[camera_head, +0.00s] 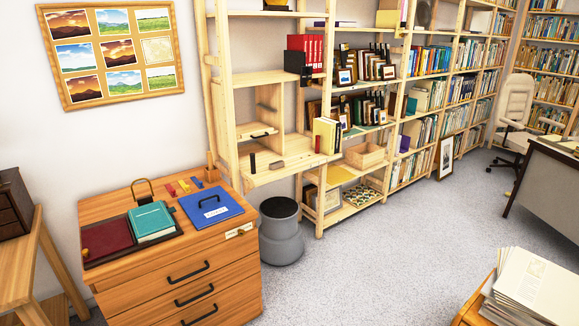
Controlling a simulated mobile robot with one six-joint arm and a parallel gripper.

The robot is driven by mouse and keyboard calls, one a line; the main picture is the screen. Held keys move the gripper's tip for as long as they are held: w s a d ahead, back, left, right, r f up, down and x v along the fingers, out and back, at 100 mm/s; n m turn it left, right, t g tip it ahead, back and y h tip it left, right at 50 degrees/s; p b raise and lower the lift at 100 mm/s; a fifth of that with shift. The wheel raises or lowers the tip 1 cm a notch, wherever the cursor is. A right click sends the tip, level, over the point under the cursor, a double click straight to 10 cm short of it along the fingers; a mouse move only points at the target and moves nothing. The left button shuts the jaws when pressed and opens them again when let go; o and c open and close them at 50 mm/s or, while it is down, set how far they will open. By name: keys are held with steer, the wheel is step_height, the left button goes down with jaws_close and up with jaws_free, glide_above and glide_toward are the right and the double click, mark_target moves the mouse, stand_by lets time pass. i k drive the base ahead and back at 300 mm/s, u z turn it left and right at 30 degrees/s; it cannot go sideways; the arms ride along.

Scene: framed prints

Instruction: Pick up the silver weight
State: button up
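I cannot clearly make out a silver weight. A small grey object (277,165) lies near the front edge of the light wooden shelf board, and it may be the weight, but it is too small to tell. A small dark upright block (252,163) stands to its left on the same board. My gripper is not in view.
A wooden drawer cabinet (180,285) stands at the front left with a blue folder (212,213) and teal book (152,220) on top. A grey stool-like bin (281,240) stands beside it. Yellow books (325,134) stand right of the grey object. Open carpet (390,255) lies centre right.

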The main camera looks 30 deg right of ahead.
mark_target(280, 164)
steer(key=u, duration=0.15)
steer(key=i, duration=0.95)
steer(key=z, duration=0.1)
